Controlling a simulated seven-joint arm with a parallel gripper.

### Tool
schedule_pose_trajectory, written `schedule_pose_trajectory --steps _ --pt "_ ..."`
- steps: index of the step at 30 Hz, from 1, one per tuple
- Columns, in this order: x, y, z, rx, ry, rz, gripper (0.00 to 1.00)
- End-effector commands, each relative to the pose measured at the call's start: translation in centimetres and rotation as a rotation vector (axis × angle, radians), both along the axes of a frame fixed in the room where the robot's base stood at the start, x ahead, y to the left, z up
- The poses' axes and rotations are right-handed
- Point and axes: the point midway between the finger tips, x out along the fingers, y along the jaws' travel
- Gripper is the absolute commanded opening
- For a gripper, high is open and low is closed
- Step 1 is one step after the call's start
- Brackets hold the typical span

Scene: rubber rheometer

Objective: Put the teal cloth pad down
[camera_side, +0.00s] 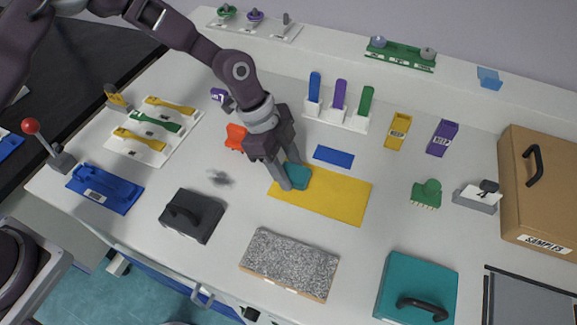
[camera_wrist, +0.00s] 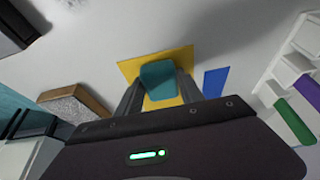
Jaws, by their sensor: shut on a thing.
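The teal cloth pad (camera_side: 298,178) is between the fingers of my gripper (camera_side: 290,176), at the left part of a yellow mat (camera_side: 340,196) on the white table. My gripper points down and is shut on the pad. In the wrist view the pad (camera_wrist: 158,80) shows between the two fingers (camera_wrist: 158,92), with the yellow mat (camera_wrist: 128,68) around it. I cannot tell whether the pad touches the mat or hangs just above it.
A blue flat piece (camera_side: 333,156) lies just behind the mat. A grey speckled block (camera_side: 290,264) lies in front, with a black handled block (camera_side: 191,215) to the left. A teal handled box (camera_side: 417,285) stands front right. A white rack (camera_side: 337,115) with upright coloured pieces stands behind.

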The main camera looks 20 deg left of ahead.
Motion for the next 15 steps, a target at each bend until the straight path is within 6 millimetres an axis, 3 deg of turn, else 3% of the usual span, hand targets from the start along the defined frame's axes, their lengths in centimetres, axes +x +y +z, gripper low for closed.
schedule_pose_trajectory --steps 9,10,12,15 --pt "0.0 0.0 -0.8 0.001 0.002 -0.001 0.07" --pt "0.0 0.1 -0.8 0.001 0.001 0.0 0.5" --pt "-0.1 0.1 -0.9 0.002 0.003 -0.001 0.64" --pt "-0.3 0.1 -1.0 0.004 0.008 -0.002 0.66"
